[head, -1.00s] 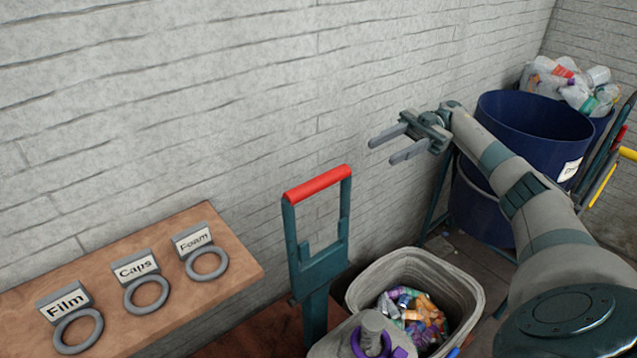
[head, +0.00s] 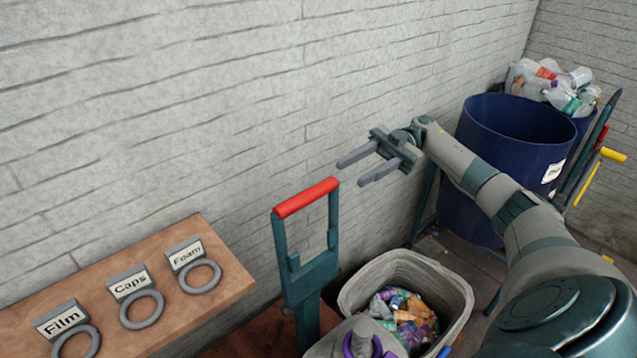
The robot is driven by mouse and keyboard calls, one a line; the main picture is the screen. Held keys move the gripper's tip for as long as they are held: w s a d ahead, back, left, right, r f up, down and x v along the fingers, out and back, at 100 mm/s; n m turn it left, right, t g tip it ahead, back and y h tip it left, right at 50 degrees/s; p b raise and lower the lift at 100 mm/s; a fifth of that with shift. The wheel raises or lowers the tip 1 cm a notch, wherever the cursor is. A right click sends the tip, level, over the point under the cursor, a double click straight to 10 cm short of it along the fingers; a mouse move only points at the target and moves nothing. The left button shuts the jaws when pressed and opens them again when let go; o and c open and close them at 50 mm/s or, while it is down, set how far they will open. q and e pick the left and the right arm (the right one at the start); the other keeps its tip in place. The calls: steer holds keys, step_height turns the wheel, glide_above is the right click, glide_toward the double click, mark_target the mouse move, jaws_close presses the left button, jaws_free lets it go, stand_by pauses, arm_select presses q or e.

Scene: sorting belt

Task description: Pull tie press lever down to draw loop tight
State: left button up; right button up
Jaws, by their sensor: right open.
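The tie press lever (head: 310,278) is a dark teal upright frame with a red crossbar handle (head: 306,197) at its top. The lever stands raised, left of the picture's middle. Below it, a purple loop (head: 359,345) sits around a grey neck at the bottom edge, partly cut off. My right gripper (head: 358,173) is open and empty. Its two fingers point left, and in the picture they lie a little above and to the right of the red handle, apart from it. My left gripper is not in view.
A wooden shelf (head: 130,320) at left holds grey rings with tags reading Film, Caps and Foam. A grey bin (head: 452,285) of colourful scraps stands right of the lever. A blue barrel (head: 505,140) and clear bottles (head: 555,85) are at back right. A brick wall (head: 200,100) is behind.

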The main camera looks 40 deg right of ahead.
mark_target(318, 192)
steer(key=a+p, duration=0.1)
steer(key=a, duration=0.2)
steer(key=a+p, duration=0.2)
steer(key=a, duration=0.1)
steer(key=a+p, duration=0.1)
steer(key=a, duration=0.3)
steer(key=shift+s+r+p, duration=0.15)
steer(key=shift+s+p, duration=0.25)
steer(key=shift+a, duration=0.7)
steer(key=shift+f, duration=0.2)
jaws_close()
